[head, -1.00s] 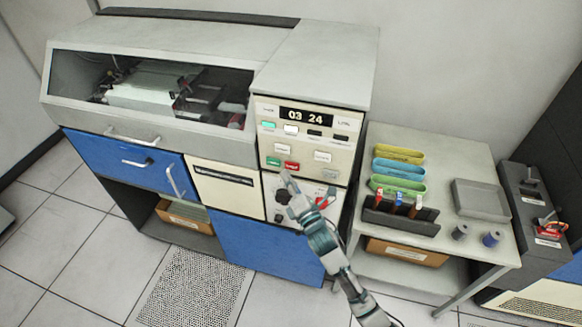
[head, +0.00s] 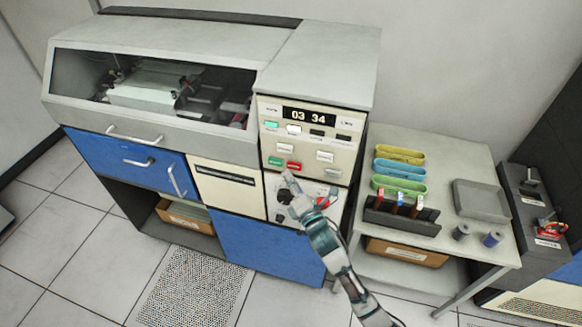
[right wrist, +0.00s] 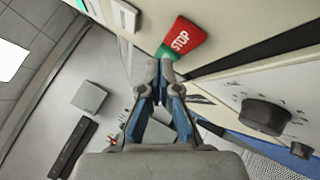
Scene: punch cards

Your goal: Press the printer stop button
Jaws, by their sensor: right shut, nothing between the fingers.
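The printer stop button is a red key marked STOP (right wrist: 181,40) in the right wrist view; it also shows on the cream control panel in the head view (head: 293,166). A green button (head: 275,161) sits just left of it. My right gripper (head: 288,178) is just below the red button in the head view, with its fingers pointing up at the panel. In the right wrist view its fingertips (right wrist: 159,72) are together, empty, and close beside the button; I cannot tell whether they touch it. My left gripper is not in view.
A knob panel (head: 325,190) lies just behind my right gripper, with a black knob (right wrist: 264,115). The display (head: 309,116) reads 03 34. A side table (head: 470,240) with colored trays and a card rack stands to the right. The floor in front is clear.

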